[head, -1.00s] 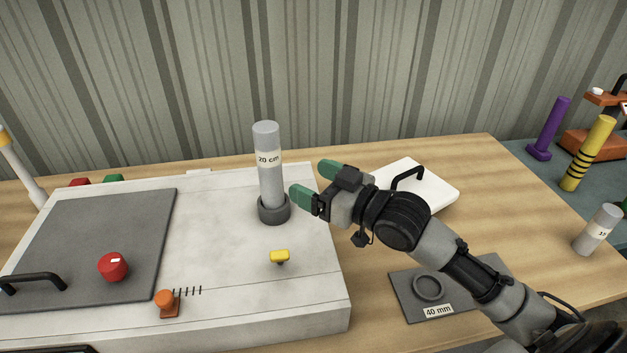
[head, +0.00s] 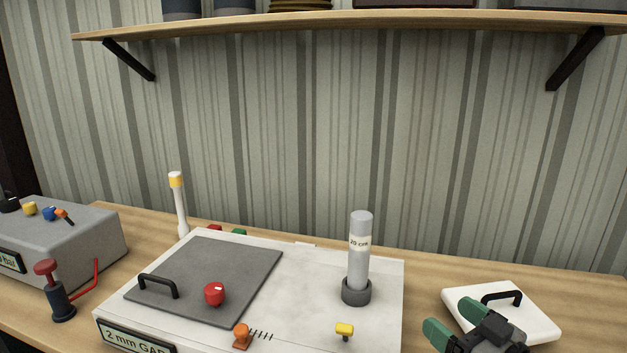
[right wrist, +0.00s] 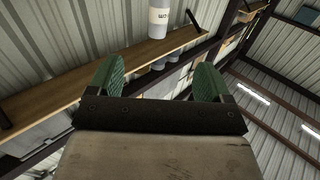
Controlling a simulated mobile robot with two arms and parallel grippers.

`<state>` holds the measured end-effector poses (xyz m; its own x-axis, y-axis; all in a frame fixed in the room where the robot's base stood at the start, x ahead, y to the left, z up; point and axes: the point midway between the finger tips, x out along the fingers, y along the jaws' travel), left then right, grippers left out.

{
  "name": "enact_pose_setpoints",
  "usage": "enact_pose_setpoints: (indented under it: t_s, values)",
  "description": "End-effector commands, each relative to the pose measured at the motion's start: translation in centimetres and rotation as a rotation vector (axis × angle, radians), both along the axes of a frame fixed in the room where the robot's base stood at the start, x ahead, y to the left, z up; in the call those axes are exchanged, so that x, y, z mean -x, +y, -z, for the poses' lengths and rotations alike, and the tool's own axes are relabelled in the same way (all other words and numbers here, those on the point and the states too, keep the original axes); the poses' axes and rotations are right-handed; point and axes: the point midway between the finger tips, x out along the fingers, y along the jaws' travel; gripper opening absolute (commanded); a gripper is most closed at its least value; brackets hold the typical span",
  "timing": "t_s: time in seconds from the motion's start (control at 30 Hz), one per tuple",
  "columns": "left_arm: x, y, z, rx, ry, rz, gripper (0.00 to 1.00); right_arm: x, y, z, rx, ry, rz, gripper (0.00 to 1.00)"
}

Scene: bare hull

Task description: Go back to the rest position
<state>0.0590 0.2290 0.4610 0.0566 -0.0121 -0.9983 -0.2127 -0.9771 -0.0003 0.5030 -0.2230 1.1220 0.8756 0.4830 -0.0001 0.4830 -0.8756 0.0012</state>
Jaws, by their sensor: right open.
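My right gripper (head: 457,320) shows at the lower right of the head view, with green fingertips spread apart and nothing between them. It is in front of a white plate with a black handle (head: 540,325) and partly hides it. In the right wrist view the two green fingers (right wrist: 152,85) are apart and empty, with the shelf and roof beyond them. A grey cylinder marked 20 cm (head: 359,265) stands upright in a dark ring on the white machine (head: 300,322), left of the gripper. My left gripper is not in view.
The machine carries a grey lid (head: 225,262), a red knob (head: 214,293), an orange lever (head: 241,336) and a yellow knob (head: 344,329). A grey box (head: 70,245) and a red-handled device (head: 58,295) stand left. A wooden shelf (head: 340,24) spans the wall above.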

Motion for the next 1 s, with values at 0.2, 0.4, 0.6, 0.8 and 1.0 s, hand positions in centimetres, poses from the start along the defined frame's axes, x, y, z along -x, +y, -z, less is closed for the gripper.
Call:
enact_pose_setpoints:
  t_s: [0.2,0.4,0.6,0.8,1.0]
  values:
    - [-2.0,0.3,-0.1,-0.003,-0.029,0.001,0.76,1.1,0.8,3.2,0.042,0.090,0.023,0.80]
    - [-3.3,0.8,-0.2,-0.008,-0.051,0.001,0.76,3.1,1.6,7.5,0.106,0.223,0.060,0.80]
    - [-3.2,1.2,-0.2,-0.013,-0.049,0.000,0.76,6.8,2.3,13.0,0.195,0.423,0.118,0.80]
    - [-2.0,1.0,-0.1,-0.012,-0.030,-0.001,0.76,12.5,2.4,18.4,0.295,0.683,0.191,0.80]
    - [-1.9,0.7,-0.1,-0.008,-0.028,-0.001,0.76,18.9,2.1,22.0,0.379,0.948,0.260,0.80]
